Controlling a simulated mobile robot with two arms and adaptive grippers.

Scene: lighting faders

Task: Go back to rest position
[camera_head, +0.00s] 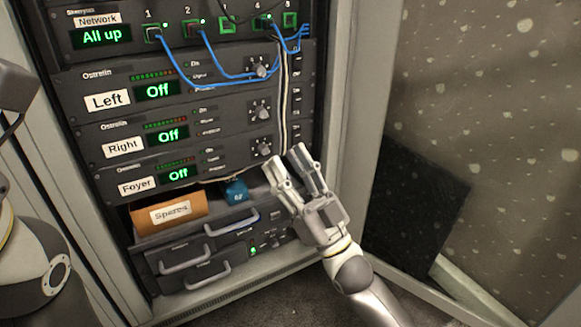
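My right gripper (288,161) is in front of the lower right part of the equipment rack, its arm coming in from the bottom right. Its two fingers point up and left with a gap between them, and I see nothing held there. The fingertips overlap the lower run of a pale cable (284,100) in the picture; whether they touch it I cannot tell. Parts of my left arm (35,265) show at the left edge, but the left gripper is out of view.
The rack holds a Network unit (100,37) with blue cables (222,73), and Left (107,101), Right (123,147) and Foyer (136,186) units reading Off. A Spares box (170,213) and a blue item (236,191) sit below. An open speckled panel (480,130) stands right.

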